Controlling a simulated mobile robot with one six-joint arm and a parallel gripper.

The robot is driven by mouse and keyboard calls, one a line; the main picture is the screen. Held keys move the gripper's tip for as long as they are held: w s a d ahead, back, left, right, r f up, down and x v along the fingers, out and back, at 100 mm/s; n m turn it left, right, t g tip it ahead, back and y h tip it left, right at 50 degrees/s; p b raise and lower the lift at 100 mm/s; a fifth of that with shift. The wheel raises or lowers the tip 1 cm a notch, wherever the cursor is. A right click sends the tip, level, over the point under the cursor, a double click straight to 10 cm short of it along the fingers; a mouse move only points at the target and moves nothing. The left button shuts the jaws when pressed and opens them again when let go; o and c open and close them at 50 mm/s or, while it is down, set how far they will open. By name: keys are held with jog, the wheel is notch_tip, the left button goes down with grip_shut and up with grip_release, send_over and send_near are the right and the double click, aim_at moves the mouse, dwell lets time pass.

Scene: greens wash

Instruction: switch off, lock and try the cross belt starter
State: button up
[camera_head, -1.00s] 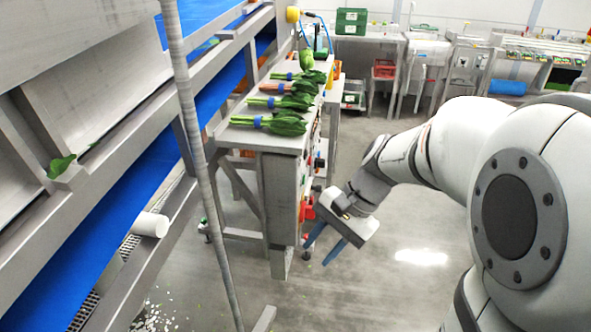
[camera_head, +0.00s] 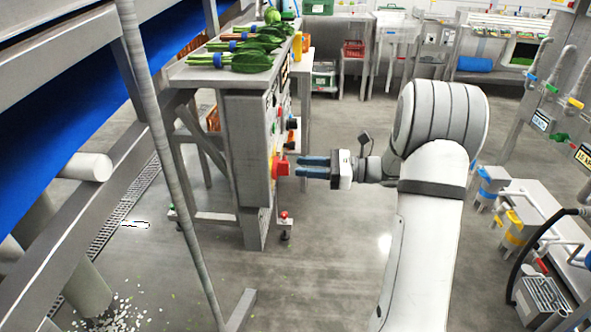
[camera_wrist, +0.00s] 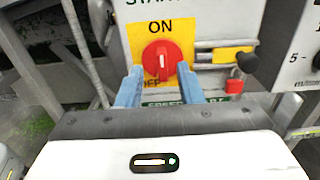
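The starter's red rotary switch (camera_wrist: 163,62) sits on a yellow plate (camera_wrist: 137,42) marked ON above it. Its white pointer mark stands upright toward ON. Lettering at the plate's lower left is partly hidden by a finger. The red switch (camera_head: 281,166) also shows on the grey panel's side in the head view. My gripper (camera_head: 299,166) is level and faces it, fingertips just short of it. In the wrist view my gripper (camera_wrist: 158,80) is open and empty, its blue fingers to either side of the switch's lower part. A red padlock (camera_wrist: 234,86) hangs right of the switch.
A yellow tag (camera_wrist: 232,55) lies by a bar right of the switch. A black knob (camera_wrist: 245,62) is beyond it. Bunched greens (camera_head: 248,62) lie on the bench top above the panel. A blue conveyor belt (camera_head: 75,200) runs at left.

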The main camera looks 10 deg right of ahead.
aim_at(282, 168)
jog(key=x, duration=0.4)
jog(key=shift+c, duration=0.4)
